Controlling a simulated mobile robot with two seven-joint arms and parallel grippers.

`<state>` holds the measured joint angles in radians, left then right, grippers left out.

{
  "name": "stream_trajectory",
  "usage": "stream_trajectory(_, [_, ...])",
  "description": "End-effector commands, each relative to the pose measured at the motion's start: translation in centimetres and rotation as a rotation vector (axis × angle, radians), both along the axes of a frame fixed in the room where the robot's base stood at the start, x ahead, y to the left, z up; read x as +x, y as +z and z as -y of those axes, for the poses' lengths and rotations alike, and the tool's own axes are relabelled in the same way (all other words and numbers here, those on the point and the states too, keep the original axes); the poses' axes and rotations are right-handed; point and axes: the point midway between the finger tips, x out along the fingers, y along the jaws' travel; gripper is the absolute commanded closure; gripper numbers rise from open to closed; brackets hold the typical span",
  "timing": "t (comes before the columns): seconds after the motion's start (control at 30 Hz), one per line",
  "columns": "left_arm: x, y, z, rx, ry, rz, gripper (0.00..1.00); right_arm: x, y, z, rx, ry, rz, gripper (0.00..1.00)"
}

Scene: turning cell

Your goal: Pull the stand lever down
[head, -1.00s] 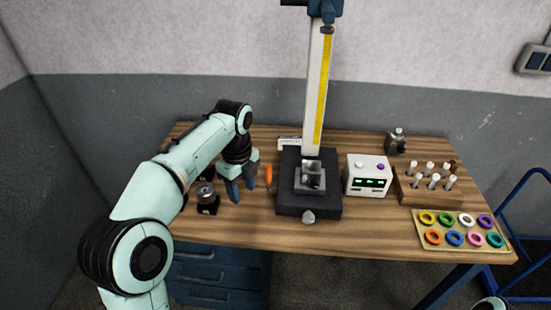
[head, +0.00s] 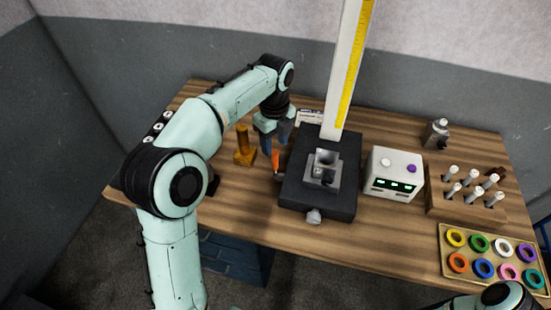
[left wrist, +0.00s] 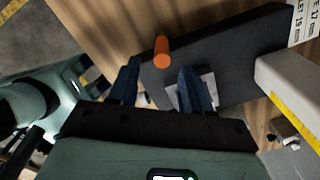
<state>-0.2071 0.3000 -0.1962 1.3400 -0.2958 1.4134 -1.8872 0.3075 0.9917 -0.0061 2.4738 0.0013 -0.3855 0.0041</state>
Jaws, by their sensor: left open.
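The stand lever has an orange handle (head: 276,160) and sits at the left side of the dark stand base (head: 318,198). The orange handle also shows in the left wrist view (left wrist: 161,48), pointing towards the camera. My left gripper (head: 274,143) is open and empty, with its blue fingers close to the lever's upper end. In the left wrist view the gripper (left wrist: 159,68) has one finger on either side of the handle's line, with gaps showing. Whether a finger touches the handle I cannot tell. My right gripper is out of view.
The stand's tall white column (head: 347,75) with a yellow scale rises behind the base. A white box with displays (head: 393,174) stands right of it. A brass-coloured fixture (head: 244,148) stands left of my gripper. Rings in a tray (head: 452,272) and a peg block (head: 436,203) lie farther right.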

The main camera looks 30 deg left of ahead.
Motion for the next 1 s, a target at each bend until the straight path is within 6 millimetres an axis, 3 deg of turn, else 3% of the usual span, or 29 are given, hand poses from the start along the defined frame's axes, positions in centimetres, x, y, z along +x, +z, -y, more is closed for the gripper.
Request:
stream_trajectory(0.1, [-0.2, -3.0, 0.0, 0.001, 0.000, -0.007, 0.52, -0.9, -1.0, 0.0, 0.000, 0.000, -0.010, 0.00])
stream_trajectory(0.3, [0.0, -6.0, 0.0, 0.001, 0.000, -0.003, 0.52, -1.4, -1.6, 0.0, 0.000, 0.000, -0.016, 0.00])
stream_trajectory(0.5, [0.0, -7.3, 0.0, 0.001, 0.000, -0.001, 0.52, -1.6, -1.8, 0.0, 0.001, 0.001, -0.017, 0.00])
stream_trajectory(0.77, [0.0, -7.4, 0.0, 0.001, 0.000, 0.000, 0.52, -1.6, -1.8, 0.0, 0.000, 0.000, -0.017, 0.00])
stream_trajectory(0.8, [0.1, -7.4, 0.0, 0.001, 0.000, 0.000, 0.55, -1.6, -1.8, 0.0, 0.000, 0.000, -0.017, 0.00])
stream_trajectory(0.93, [0.1, -7.3, 0.0, 0.001, 0.000, 0.000, 0.97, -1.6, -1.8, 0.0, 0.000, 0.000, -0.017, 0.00])
stream_trajectory(1.0, [0.1, -7.3, 0.0, 0.001, 0.000, 0.000, 1.00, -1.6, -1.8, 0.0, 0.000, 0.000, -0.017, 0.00])
